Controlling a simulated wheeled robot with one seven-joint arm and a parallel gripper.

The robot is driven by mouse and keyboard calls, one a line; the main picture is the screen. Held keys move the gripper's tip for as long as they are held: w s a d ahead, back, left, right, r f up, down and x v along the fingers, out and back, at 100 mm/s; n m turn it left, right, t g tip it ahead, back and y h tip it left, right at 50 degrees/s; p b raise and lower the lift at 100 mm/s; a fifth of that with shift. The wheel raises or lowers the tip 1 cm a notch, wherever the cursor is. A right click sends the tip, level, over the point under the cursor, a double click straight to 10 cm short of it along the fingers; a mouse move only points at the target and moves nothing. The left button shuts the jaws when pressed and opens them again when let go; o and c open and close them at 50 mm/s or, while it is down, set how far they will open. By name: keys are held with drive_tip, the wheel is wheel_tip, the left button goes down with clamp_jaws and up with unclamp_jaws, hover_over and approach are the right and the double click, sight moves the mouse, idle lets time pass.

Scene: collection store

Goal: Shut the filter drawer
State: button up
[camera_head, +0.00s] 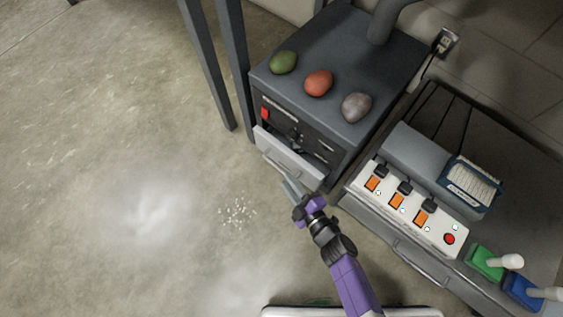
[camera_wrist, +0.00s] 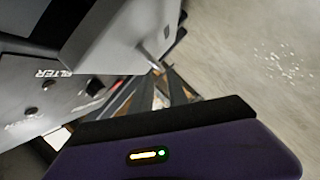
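The filter drawer (camera_head: 290,158) has a light grey front and stands out from the lower front of a dark grey cabinet (camera_head: 345,50). Its front also shows in the wrist view (camera_wrist: 120,35), beside a panel with the letters "LTER". A metal handle (camera_wrist: 160,58) is on the drawer front. My gripper (camera_head: 291,187) is just in front of the drawer's lower right part, close to the handle; I cannot tell if it touches. In the wrist view the fingers (camera_wrist: 165,88) point at the handle area, and their gap is unclear. The inside of the drawer is mostly hidden.
Three egg-shaped stones, green (camera_head: 283,62), red (camera_head: 318,83) and grey (camera_head: 356,107), lie on the cabinet. A bench (camera_head: 400,245) with a white switch panel (camera_head: 405,208) stands at right. Pale crumbs (camera_head: 237,212) lie on the floor. The floor at left is clear.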

sight(276, 165)
drive_tip(key=b+x, duration=0.3)
drive_tip(key=x, duration=0.4)
drive_tip(key=shift+a+f+b, duration=0.1)
drive_tip(key=shift+f+b, duration=0.05)
drive_tip(key=shift+b, duration=0.2)
drive_tip(key=shift+w+a, duration=0.3)
drive_tip(key=shift+w, duration=0.1)
clamp_jaws()
idle(0.8)
